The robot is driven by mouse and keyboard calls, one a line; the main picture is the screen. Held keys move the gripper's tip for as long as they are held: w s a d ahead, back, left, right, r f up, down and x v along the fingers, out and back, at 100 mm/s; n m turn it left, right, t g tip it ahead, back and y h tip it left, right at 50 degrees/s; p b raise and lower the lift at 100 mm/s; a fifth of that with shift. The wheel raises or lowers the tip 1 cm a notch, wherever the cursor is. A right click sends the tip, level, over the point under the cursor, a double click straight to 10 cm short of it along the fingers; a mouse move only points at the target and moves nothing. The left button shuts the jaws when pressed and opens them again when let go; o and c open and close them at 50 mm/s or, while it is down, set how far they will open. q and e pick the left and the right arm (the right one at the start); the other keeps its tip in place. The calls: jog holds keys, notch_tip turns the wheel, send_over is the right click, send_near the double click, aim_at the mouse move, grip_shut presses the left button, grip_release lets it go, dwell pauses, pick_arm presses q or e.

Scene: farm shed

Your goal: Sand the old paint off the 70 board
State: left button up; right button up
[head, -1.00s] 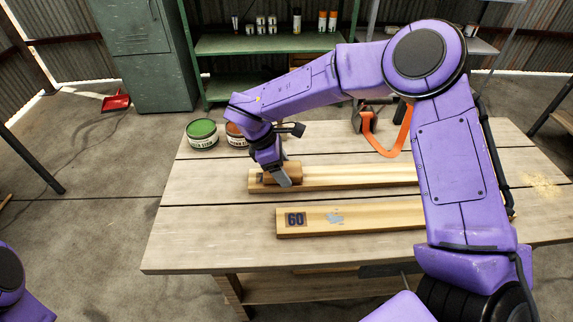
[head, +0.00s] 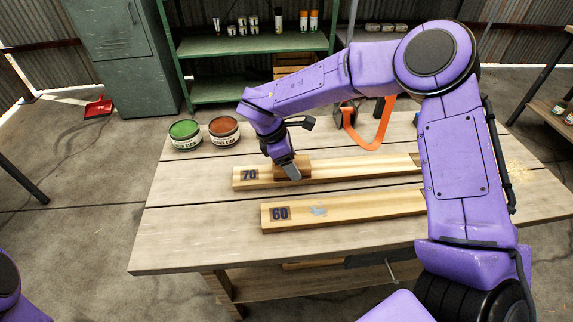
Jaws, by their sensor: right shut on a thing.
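The 70 board (head: 345,171) lies lengthwise on the workbench, its dark 70 label showing at the left end. No old paint shows on its uncovered part. My right gripper (head: 290,172) points down over the board near its left end, just right of the label. It is shut on a brown sanding block (head: 305,165), which rests on the board's top. The block and gripper hide the wood beneath them. The 60 board (head: 370,208) lies nearer, parallel to it, with a grey paint patch (head: 317,211). My left gripper is out of view; only a bit of that arm shows.
A green-lidded tin (head: 185,134) and a brown-topped tin (head: 224,131) stand behind the 70 board on the workbench (head: 180,225). An orange strap (head: 375,135) hangs by a dark tool at the back. Sawdust lies at the right. The bench's front left is clear.

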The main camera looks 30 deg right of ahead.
aim_at(296, 162)
notch_tip(296, 162, up, 2)
jog(key=shift+r, duration=0.1)
jog(key=shift+p+v, duration=0.9)
jog(key=shift+v, duration=0.15)
jog(key=shift+d+r+p, duration=0.2)
jog(key=shift+r+p, duration=0.75)
jog(key=shift+r, duration=0.95)
